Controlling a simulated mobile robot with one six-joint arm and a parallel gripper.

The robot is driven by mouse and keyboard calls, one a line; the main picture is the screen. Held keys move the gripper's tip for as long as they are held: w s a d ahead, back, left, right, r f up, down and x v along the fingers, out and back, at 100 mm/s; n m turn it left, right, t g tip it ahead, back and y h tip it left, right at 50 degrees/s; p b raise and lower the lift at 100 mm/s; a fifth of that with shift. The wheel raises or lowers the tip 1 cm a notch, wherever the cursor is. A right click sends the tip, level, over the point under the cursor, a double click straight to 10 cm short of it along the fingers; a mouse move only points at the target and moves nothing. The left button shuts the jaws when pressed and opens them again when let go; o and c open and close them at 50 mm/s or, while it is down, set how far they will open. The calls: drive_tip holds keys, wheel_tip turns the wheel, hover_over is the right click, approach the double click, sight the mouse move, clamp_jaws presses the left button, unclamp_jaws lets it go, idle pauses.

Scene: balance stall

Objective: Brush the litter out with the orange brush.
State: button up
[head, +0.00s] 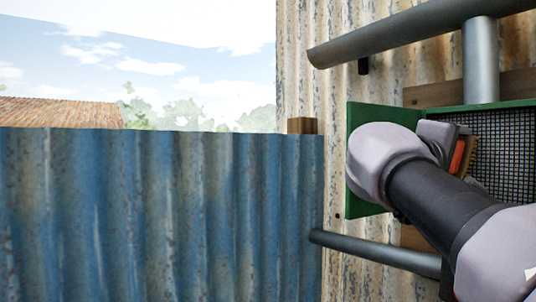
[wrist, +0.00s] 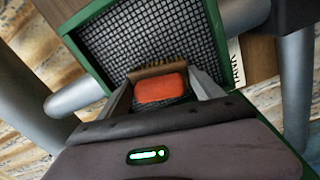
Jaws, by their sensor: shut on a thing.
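My gripper (wrist: 160,98) is shut on the orange brush (wrist: 160,88), with one finger on each side of it. The brush's tan bristles (wrist: 157,70) point away from my palm, toward the dark wire mesh (wrist: 150,32) of the green box (wrist: 216,40). I cannot tell whether the bristles touch the mesh. In the head view the orange brush (head: 457,158) shows only as a sliver behind my wrist, in front of the mesh (head: 500,145). I cannot make out any litter in either view.
A green panel (head: 370,190) stands out at the box's left side, close to my wrist. Grey pipes (head: 420,35) (head: 375,252) run above and below. A blue corrugated fence (head: 160,215) fills the left. A lettered label (wrist: 236,64) is beside the box.

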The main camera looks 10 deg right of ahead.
drive_tip(key=a, duration=0.6)
drive_tip(key=shift+w+a+b, duration=0.2)
drive_tip(key=shift+a+b, duration=0.15)
drive_tip(key=shift+a, duration=0.05)
drive_tip(key=v, duration=0.3)
idle(0.4)
